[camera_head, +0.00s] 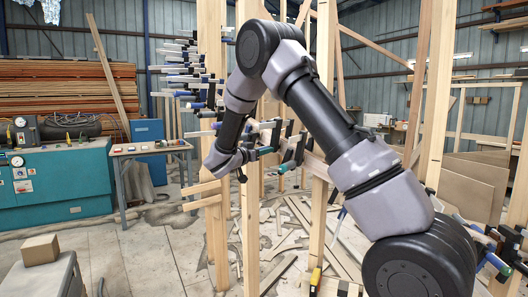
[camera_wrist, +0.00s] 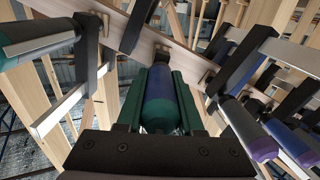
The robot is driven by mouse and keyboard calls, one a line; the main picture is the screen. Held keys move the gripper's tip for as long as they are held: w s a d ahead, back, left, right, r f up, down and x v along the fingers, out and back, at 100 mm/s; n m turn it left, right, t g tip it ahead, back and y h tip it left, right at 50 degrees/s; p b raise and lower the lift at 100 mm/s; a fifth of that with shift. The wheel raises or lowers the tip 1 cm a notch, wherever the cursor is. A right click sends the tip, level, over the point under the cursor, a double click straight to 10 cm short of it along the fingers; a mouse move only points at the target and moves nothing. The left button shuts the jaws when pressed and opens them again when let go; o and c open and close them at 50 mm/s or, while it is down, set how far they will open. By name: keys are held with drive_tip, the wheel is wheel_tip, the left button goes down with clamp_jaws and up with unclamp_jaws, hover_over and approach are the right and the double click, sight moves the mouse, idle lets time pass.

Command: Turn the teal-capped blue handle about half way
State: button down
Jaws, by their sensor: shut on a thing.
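The teal-capped blue handle (camera_wrist: 160,88) lies between the two green fingers of my gripper (camera_wrist: 161,82) in the middle of the wrist view. Its teal end (camera_wrist: 160,120) faces my palm, and its blue part points away toward a wooden strip (camera_wrist: 165,32). My gripper is shut on the handle, one finger along each side. In the head view my arm reaches left and down to the row of clamps at the wooden posts. The held handle is too small there to pick out surely.
Wooden posts (camera_head: 213,110) stand beside my arm. A small table (camera_head: 150,149) and teal cabinet (camera_head: 70,185) stand left.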

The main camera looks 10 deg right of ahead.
drive_tip(key=n, duration=0.8)
drive_tip(key=shift+a, duration=0.1)
drive_tip(key=n, duration=0.5)
drive_tip(key=shift+w, duration=0.1)
drive_tip(key=shift+f+n, duration=0.1)
drive_tip(key=shift+n, duration=2.2)
drive_tip(key=c, duration=0.5)
unclamp_jaws()
drive_tip(key=shift+c, duration=0.2)
